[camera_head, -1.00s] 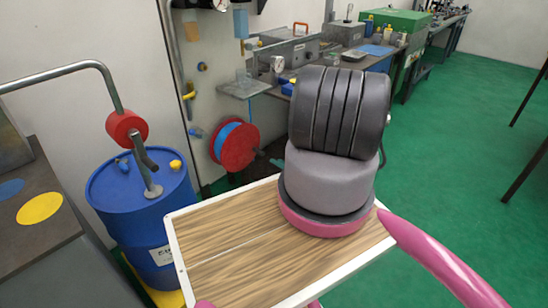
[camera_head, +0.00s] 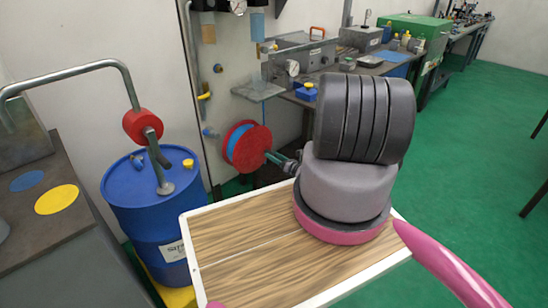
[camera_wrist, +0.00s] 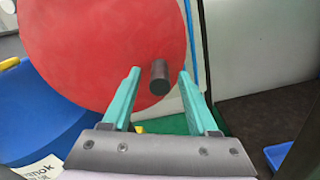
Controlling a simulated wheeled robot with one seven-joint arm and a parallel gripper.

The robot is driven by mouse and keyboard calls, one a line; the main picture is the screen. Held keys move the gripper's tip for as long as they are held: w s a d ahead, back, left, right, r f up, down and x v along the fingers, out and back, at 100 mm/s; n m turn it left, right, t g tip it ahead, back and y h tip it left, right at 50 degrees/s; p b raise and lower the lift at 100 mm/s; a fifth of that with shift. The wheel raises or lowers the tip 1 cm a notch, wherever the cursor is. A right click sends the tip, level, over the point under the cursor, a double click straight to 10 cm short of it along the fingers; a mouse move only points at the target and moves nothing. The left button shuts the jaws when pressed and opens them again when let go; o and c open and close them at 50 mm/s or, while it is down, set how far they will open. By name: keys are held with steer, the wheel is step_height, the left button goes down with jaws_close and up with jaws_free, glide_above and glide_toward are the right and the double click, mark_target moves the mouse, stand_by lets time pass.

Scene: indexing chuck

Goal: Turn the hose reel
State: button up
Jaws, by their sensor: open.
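The hose reel (camera_head: 247,147) has a red side disc and blue hose, and is mounted on the grey wall panel left of my arm. In the wrist view its red disc (camera_wrist: 95,45) fills the upper left, with a dark round handle peg (camera_wrist: 159,78) sticking out near its lower right edge. My gripper (camera_wrist: 159,82) is open, its two teal fingers to either side of the peg in the picture. I cannot tell whether they reach around it or stop short. In the head view my gripper (camera_head: 273,157) is small and close to the reel's right side, partly hidden by my arm.
A blue drum (camera_head: 150,195) with a red hand pump (camera_head: 142,124) stands left of the reel. A dark bench (camera_head: 45,230) is at the far left. Workbenches with a green case (camera_head: 415,30) run along the wall at the right. Green floor at the right is open.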

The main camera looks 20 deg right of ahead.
steer(key=shift+w, duration=0.1)
jaws_close()
stand_by(1.4)
